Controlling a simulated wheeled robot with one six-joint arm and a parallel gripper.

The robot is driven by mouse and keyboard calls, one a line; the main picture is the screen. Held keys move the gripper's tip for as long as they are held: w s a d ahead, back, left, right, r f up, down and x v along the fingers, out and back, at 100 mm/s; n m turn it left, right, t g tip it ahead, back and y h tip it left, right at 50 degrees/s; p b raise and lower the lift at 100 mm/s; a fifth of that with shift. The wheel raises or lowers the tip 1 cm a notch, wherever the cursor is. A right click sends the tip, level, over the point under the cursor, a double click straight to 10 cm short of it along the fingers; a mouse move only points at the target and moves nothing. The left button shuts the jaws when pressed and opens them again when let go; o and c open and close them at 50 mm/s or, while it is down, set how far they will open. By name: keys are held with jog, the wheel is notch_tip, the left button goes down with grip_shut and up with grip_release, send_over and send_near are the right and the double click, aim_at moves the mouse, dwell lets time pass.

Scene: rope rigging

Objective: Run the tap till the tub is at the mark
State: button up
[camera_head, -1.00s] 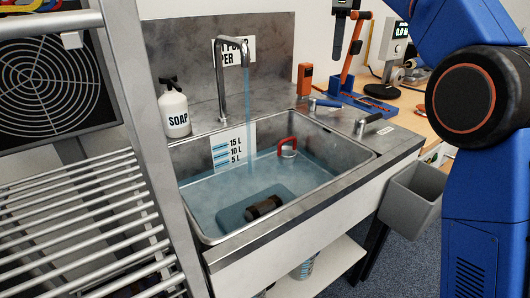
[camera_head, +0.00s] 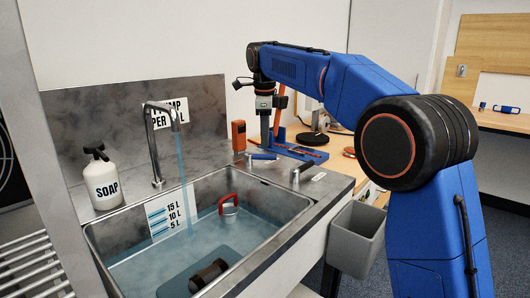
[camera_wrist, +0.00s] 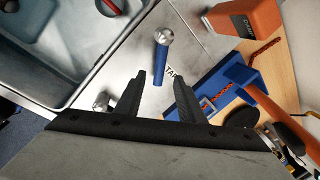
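The tap (camera_head: 160,140) runs a blue stream of water (camera_head: 183,165) into the metal tub (camera_head: 108,255). A label with 15 L, 10 L and 5 L marks (camera_head: 166,216) is on the tub's back wall. The water (camera_head: 150,268) stands near the label's lower part; its exact level is hard to read. The blue tap lever (camera_head: 262,156) is on the counter right of the tub; it also shows beside the word TAP in the wrist view (camera_wrist: 160,67). My gripper (camera_head: 265,140) points down above the lever. Its fingers (camera_wrist: 158,92) are apart and empty.
A red-handled object (camera_head: 229,204) and a dark cylinder (camera_head: 208,275) are in the tub. A second, dark lever (camera_head: 302,168) is right of the tap lever. An orange box (camera_head: 238,135), a blue stand (camera_head: 300,148) and a soap bottle (camera_head: 103,182) stand nearby. A grey bin (camera_head: 357,240) hangs at right.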

aim_at(266, 155)
jog(key=f, duration=0.3)
jog(key=w+f, duration=0.1)
jog(key=f, duration=0.2)
jog(key=shift+w+f, duration=0.15)
jog(key=shift+f, duration=0.05)
jog(key=shift+c, duration=0.4)
grip_shut()
